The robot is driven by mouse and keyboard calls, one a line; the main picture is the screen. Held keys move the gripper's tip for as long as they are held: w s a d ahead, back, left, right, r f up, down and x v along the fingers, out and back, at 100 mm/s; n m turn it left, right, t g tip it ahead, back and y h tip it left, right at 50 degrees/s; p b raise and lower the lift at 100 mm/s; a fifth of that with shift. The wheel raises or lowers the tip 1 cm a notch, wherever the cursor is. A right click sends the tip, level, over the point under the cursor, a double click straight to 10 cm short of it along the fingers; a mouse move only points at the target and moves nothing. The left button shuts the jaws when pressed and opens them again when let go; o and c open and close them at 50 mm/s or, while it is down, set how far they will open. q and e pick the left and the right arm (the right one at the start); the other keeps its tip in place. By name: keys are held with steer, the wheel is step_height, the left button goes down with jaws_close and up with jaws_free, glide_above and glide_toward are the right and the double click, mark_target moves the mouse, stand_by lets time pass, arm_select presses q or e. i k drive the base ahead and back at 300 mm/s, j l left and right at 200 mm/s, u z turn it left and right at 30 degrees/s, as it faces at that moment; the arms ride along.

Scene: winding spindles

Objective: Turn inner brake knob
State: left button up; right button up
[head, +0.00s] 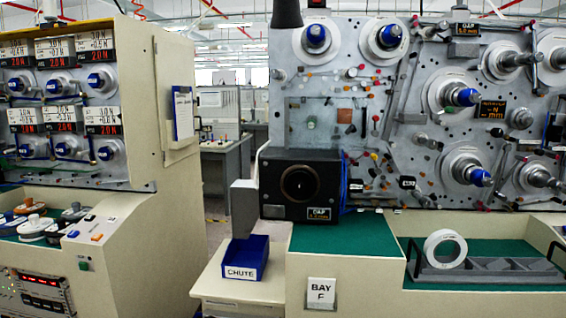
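No knob in view carries a readable brake label, so I cannot tell which one is the inner brake knob. The left machine (160,70) has two rows of blue knobs, such as an upper one (97,81) and a lower one (106,152), under small displays. The right machine's grey panel (300,85) carries blue-tipped spindles, such as an upper one (316,37) and a lower one (478,177), among several rollers and small coloured knobs. Neither of my grippers is in view.
A black box with a round opening (300,185) sits on the right machine's green-topped ledge. A white ring-shaped roll (445,249) stands at right. An aisle (214,200) separates the machines.

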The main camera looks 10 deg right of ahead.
mark_target(395, 31)
steer(key=i+l, duration=0.1)
steer(key=l, duration=0.75)
steer(key=i+l, duration=0.1)
steer(key=l, duration=0.75)
steer(key=i+l, duration=0.1)
steer(key=l, duration=0.75)
steer(key=j, duration=0.55)
steer(key=k+j+z, duration=0.15)
steer(key=j, duration=0.9)
